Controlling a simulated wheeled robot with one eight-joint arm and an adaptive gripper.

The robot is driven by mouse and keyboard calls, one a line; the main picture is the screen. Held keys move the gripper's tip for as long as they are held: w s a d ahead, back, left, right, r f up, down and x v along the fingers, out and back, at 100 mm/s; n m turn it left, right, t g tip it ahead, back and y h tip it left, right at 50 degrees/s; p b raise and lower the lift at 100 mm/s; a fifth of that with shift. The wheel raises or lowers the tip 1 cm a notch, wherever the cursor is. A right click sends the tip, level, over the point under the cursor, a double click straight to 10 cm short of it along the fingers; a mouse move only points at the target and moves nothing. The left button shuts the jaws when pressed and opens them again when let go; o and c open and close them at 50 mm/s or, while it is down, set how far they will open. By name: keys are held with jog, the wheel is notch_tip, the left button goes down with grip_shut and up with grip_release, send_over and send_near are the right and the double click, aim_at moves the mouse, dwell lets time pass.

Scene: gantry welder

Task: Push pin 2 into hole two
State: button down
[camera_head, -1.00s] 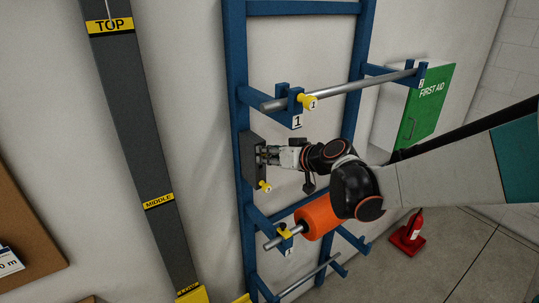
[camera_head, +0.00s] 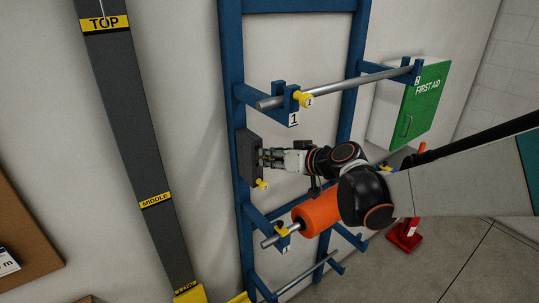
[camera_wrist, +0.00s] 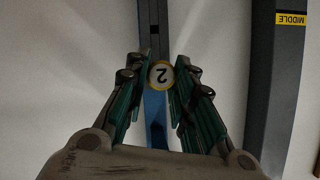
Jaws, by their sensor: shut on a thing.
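Pin 2 (camera_wrist: 161,74), a yellow-rimmed disc marked 2, shows between the green pads of my gripper (camera_wrist: 162,72) in the wrist view. The jaws are closed in on both its sides. In the head view my gripper (camera_head: 264,157) is up against a dark grey block (camera_head: 248,150) on the left blue post. A small yellow pin (camera_head: 262,184) shows just below the fingertips; its number is too small to read. I cannot make out hole two.
Pin 1 (camera_head: 303,99) is at the left bracket of the upper bar (camera_head: 340,86). An orange roll (camera_head: 317,213) sits on the bar below my arm.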

jog(key=shift+s+d, duration=0.65)
jog(key=shift+s, duration=0.3)
jog(key=shift+s+d, duration=0.6)
jog(key=shift+s, duration=0.3)
